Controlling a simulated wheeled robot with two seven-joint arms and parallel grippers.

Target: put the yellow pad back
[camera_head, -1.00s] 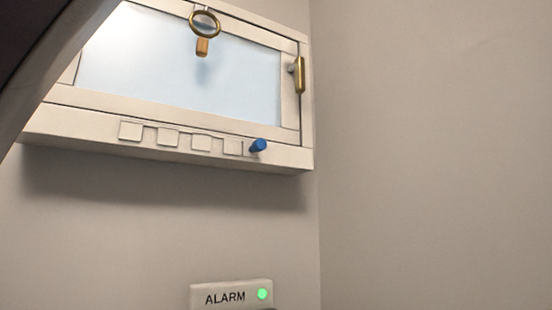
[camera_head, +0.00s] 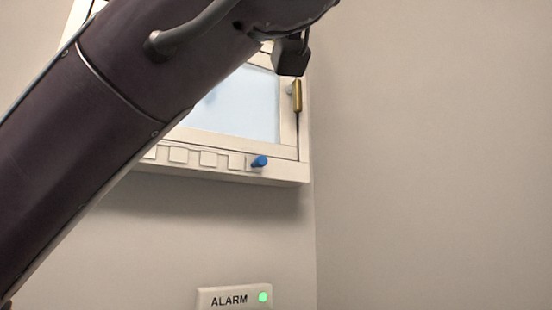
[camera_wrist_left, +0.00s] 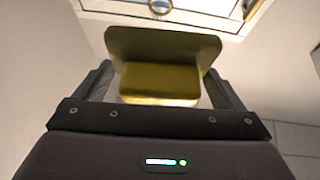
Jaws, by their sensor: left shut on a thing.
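In the left wrist view my left gripper (camera_wrist_left: 158,72) is shut on the yellow pad (camera_wrist_left: 158,82), which looks like a bent plate with a wide upper face and a narrower lower block. The pad sits between the two dark fingers, clear of the wall. In the head view my left arm (camera_head: 130,110) crosses from lower left to upper right in front of a white wall cabinet (camera_head: 250,173). The fingers and the pad do not show there. My right gripper is in neither view.
The cabinet has a pale window (camera_head: 240,115), a brass handle (camera_head: 297,95), a blue knob (camera_head: 259,162) and several square tiles (camera_head: 209,159). An ALARM box (camera_head: 234,298) with a green light is below. The wall to the right is bare.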

